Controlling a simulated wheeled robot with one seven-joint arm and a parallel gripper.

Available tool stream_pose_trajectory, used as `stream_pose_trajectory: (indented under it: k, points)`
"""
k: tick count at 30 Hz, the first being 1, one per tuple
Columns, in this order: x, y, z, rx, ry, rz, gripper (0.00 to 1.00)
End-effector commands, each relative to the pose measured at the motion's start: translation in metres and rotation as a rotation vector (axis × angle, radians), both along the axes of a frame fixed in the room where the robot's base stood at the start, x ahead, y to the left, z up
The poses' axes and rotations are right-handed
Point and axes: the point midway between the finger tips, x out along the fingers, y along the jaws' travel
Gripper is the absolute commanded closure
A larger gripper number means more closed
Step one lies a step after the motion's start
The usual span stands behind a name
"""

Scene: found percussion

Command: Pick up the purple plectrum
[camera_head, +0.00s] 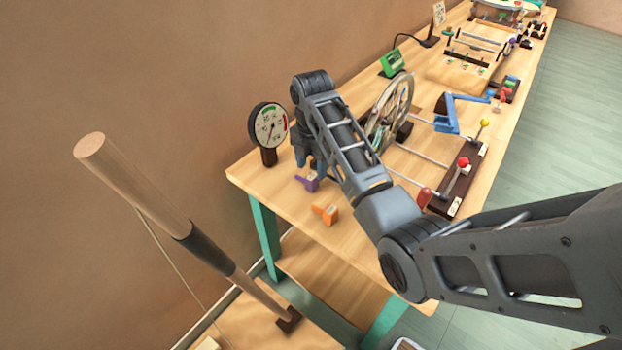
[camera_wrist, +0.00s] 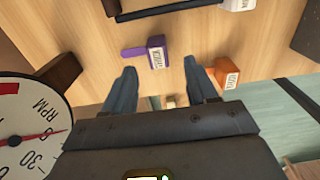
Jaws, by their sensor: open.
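The purple plectrum (camera_head: 308,183) lies on the wooden table near its left end, just below my gripper (camera_head: 306,160) in the head view. In the wrist view the purple plectrum (camera_wrist: 155,52) shows a block with a white label and a thin tab pointing left. My gripper (camera_wrist: 160,68) is open and empty there, its two fingers apart, with the plectrum just beyond the tips and between their lines. I see no contact; the height gap is hard to tell.
An orange labelled block (camera_head: 326,213) lies nearer the table's front edge; it is by the right finger in the wrist view (camera_wrist: 227,73). A round RPM gauge (camera_head: 270,127) on a wooden post stands close to my gripper. A spoked wheel (camera_head: 391,110) and rods stand to the right.

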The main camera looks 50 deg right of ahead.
Motion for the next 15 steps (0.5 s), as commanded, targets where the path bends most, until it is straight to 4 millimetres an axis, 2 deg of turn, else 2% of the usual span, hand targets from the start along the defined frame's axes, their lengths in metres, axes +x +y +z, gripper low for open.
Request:
stream_pose_trajectory:
  k: [9,15]
  points:
    - [0.002,-0.003,-0.042,0.001,0.003,0.000,0.43]
    - [0.002,-0.004,-0.051,0.000,0.000,-0.001,0.43]
